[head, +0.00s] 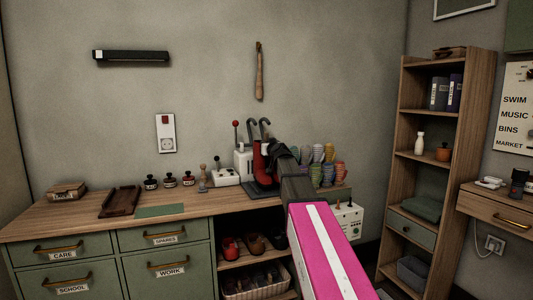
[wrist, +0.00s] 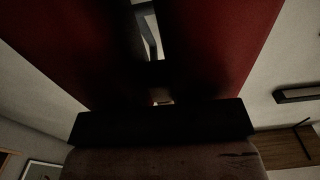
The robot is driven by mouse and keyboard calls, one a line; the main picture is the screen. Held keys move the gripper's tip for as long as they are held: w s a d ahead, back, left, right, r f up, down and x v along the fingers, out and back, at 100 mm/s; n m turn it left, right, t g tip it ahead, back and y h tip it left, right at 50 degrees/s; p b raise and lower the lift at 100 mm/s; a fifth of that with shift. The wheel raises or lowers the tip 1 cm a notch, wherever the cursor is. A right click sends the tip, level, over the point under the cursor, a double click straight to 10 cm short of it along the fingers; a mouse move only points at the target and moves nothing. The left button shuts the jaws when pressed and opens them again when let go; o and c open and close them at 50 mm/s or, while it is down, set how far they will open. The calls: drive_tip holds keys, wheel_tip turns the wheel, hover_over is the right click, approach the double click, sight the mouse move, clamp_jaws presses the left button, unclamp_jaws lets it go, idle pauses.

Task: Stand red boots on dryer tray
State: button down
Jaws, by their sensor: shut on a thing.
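Red boots (head: 261,164) stand upright in the head view, at the dark dryer tray (head: 254,194) on the bench; I cannot tell whether their soles touch it. The dryer behind is a white box (head: 241,161) with two dark hooked pipes (head: 252,126). My gripper (head: 276,150) is shut on the boots near their upper part and hides their right side. In the wrist view, red boot surface (wrist: 65,40) fills the left and more red (wrist: 235,45) fills the right, with a bright gap between showing a dark pipe (wrist: 150,35). The dark gripper body hides the lower middle.
Left of the dryer are a white switch box (head: 226,177), a wooden stamp, small dark jars (head: 169,180) and a brown tray (head: 120,201). Colourful stacked cups (head: 325,167) stand close to the right of my gripper. Footwear (head: 230,248) sits on the shelf below.

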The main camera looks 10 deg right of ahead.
drive_tip(key=shift+f, duration=1.35)
drive_tip(key=c, duration=0.8)
unclamp_jaws()
drive_tip(key=shift+f, duration=0.1)
drive_tip(key=shift+c, duration=0.2)
drive_tip(key=s+d, duration=0.2)
drive_tip(key=s, duration=0.9)
drive_tip(key=shift+s+d, duration=0.15)
drive_tip(key=shift+s, duration=0.25)
